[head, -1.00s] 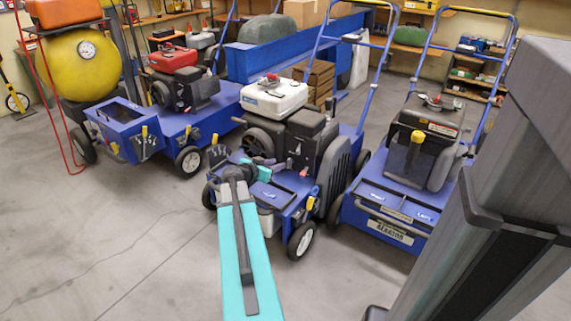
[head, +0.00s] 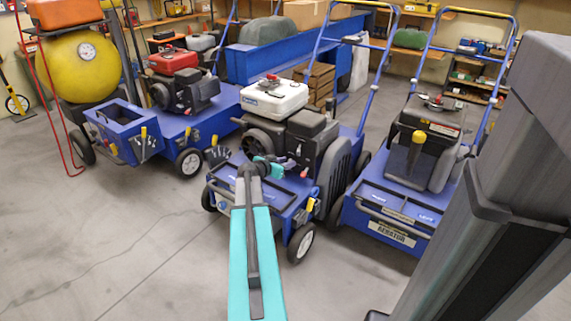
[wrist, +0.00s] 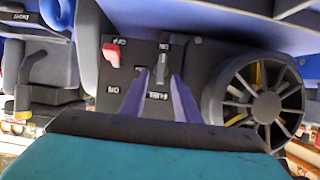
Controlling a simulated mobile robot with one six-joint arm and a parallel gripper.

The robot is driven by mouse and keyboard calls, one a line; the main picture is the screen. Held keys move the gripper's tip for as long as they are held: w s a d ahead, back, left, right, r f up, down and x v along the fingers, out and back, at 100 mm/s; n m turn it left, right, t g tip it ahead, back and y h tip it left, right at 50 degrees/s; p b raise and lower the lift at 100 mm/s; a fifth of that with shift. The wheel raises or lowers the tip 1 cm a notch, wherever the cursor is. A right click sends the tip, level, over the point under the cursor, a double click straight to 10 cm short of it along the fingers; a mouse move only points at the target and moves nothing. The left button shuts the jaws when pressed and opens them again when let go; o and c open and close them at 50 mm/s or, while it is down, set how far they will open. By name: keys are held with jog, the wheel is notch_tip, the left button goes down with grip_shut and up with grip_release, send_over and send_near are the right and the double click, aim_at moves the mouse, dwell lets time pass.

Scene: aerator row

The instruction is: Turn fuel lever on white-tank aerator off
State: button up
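The white-tank aerator (head: 318,165) stands in the middle of the head view, with its white tank (head: 275,97) on top of the engine. My gripper (head: 270,168) reaches to the front of its engine; the fingertips are hard to make out there. In the wrist view, my gripper (wrist: 160,78) is open, its two fingers apart on either side of a small grey lever (wrist: 162,68) on a dark panel. A label beside the lever seems to read FUEL, upside down. Contact with the lever cannot be told. A red switch (wrist: 111,55) sits left of the fingers.
A round, spoked recoil cover (wrist: 263,92) is close on the right in the wrist view. A red-tank aerator (head: 175,115) stands left and another blue aerator (head: 405,190) right. A yellow round tank (head: 75,65) is far left. The floor at front left is clear.

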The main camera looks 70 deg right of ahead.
jog(key=shift+c, duration=0.2)
grip_shut()
jog(key=shift+w, duration=0.1)
jog(key=n+g+p, duration=0.1)
jog(key=n+g, duration=0.1)
jog(key=n, duration=0.2)
jog(key=w+f+n+g+h, duration=0.1)
jog(key=n+g, duration=0.2)
jog(key=n, duration=0.2)
jog(key=w+f+n+g+p, duration=0.1)
jog(key=n+g, duration=0.1)
jog(key=n, duration=0.2)
jog(key=shift+w+d+f+p, duration=0.15)
jog(key=shift+d+f+p, duration=0.1)
jog(key=shift+d+p, duration=0.1)
dwell(0.3)
jog(key=shift+n, duration=0.4)
jog(key=shift+o, duration=0.2)
grip_release()
